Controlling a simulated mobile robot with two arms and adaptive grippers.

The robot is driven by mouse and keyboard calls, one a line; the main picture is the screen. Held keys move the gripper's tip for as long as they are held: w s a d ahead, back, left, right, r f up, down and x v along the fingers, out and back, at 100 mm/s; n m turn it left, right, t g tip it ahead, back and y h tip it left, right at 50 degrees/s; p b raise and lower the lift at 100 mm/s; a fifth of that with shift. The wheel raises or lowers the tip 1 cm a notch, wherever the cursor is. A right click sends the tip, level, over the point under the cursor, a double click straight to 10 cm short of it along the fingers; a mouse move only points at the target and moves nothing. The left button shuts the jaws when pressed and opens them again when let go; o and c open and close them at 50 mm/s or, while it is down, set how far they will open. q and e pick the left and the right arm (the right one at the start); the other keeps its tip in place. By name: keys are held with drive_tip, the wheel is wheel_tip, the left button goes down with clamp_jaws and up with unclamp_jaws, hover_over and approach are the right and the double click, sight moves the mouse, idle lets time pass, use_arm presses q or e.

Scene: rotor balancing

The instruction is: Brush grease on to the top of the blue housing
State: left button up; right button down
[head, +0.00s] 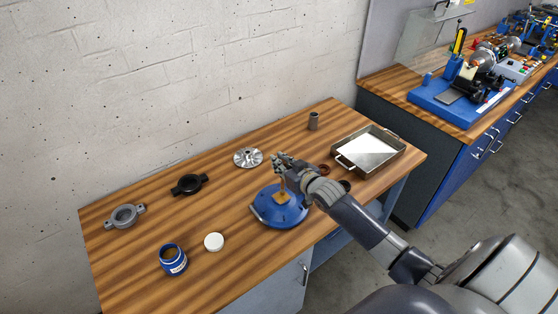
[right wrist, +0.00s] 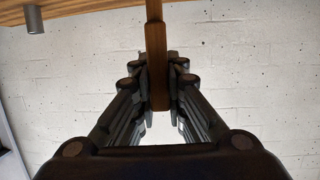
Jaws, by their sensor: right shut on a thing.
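The blue housing (head: 265,212) sits on the wooden table near its front edge. My right gripper (head: 284,172) is above the housing, shut on a brush. The brush's tan lower end (head: 283,198) shows over the housing's top; I cannot tell if it touches. In the right wrist view the brush's brown wooden handle (right wrist: 156,50) stands between the fingers (right wrist: 157,85). An open blue jar (head: 172,262) with brown contents stands at the front left, with a white round lid (head: 214,242) beside it. My left gripper is not in view.
Dark rings lie near my right arm. A second bench holds a blue machine (head: 455,104).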

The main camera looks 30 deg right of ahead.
drive_tip(key=shift+s+d+p, duration=0.1)
drive_tip(key=shift+s+p, duration=0.65)
drive_tip(key=shift+s, duration=0.45)
wheel_tip(320, 180, up, 6)
drive_tip(key=p, duration=0.6)
drive_tip(key=shift+r, duration=0.1)
idle(0.3)
